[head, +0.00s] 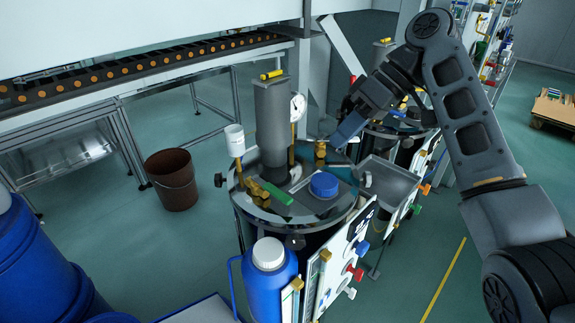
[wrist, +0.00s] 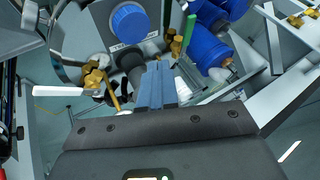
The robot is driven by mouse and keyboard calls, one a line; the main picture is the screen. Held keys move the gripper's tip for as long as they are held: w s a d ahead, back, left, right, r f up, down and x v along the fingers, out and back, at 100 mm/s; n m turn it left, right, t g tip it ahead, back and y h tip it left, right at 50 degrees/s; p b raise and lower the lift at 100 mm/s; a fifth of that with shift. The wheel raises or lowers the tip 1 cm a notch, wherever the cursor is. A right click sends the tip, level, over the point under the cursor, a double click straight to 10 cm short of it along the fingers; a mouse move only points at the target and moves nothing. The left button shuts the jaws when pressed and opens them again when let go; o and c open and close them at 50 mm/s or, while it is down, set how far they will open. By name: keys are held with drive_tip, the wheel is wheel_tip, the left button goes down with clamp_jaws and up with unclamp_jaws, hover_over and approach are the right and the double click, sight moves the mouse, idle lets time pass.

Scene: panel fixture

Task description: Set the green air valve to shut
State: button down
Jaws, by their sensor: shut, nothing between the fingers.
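The green air valve has a green lever (head: 280,196) on a brass body (head: 258,189), on the near side of the round tank lid. In the head view the lever lies roughly in line with the brass body. In the wrist view the green lever (wrist: 189,33) stands to the right of the fingertips, with brass (wrist: 175,46) beside it. My gripper (head: 337,142) is shut and empty at the right rear of the lid, beside an upright brass fitting (head: 320,150). It is apart from the green lever. In the wrist view its blue-grey fingers (wrist: 157,66) are together.
A blue cap (head: 324,185), a grey column (head: 271,115), a gauge (head: 298,107) and a white cup (head: 235,139) crowd the lid. A blue container (head: 269,270) stands in front. A side panel (head: 345,262) carries coloured knobs. Open floor lies left, around a brown bucket (head: 172,180).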

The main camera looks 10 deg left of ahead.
sight(271, 189)
drive_tip(key=x, duration=1)
drive_tip(key=shift+s+a, duration=0.1)
drive_tip(key=shift+s, duration=0.1)
drive_tip(key=shift+s+a+r, duration=0.15)
drive_tip(key=shift+s+a, duration=0.55)
drive_tip(key=shift+s, duration=0.3)
drive_tip(key=shift+s+a+p, duration=0.3)
drive_tip(key=shift+s+a, duration=0.05)
drive_tip(key=shift+s, duration=0.1)
